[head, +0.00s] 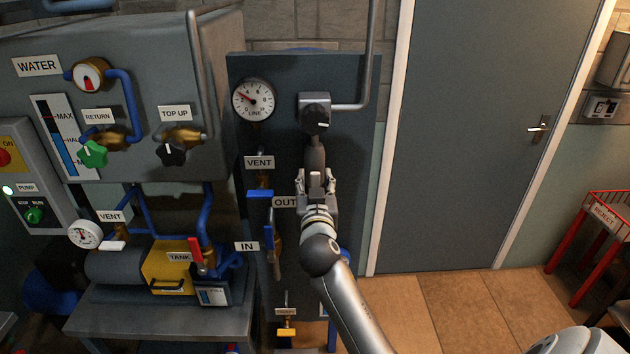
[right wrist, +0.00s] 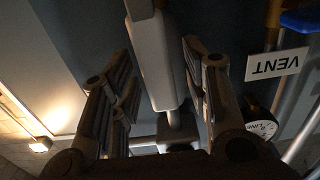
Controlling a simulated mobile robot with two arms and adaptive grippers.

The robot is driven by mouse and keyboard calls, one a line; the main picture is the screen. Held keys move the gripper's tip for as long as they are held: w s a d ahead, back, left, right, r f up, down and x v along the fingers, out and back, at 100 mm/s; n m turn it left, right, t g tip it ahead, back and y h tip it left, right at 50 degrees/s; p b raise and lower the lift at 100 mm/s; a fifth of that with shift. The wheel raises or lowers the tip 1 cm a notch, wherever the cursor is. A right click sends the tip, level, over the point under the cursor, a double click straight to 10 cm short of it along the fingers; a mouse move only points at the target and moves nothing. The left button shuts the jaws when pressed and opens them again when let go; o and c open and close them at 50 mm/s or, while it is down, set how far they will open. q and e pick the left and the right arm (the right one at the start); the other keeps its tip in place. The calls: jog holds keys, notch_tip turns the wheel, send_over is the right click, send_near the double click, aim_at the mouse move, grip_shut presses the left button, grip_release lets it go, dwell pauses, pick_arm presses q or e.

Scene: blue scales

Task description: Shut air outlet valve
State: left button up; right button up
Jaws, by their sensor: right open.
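The OUT label (head: 284,202) is on the dark panel (head: 350,75), just left of my right gripper (head: 316,182). The valve by that label is hidden behind my gripper and arm; a bit of blue (head: 345,255) shows beside the arm lower down. My left gripper is not in view.
Left of my arm are the VENT valve with a blue handle (head: 260,194), the IN valve with a blue lever (head: 268,243) and the LINE gauge (head: 254,99). A yellow-handled valve (head: 287,332) is below. A grey door (head: 480,130) and red REJECT rack (head: 590,235) are right.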

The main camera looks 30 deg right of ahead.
jog(key=shift+c, duration=0.4)
grip_shut()
jog(key=shift+d, duration=0.1)
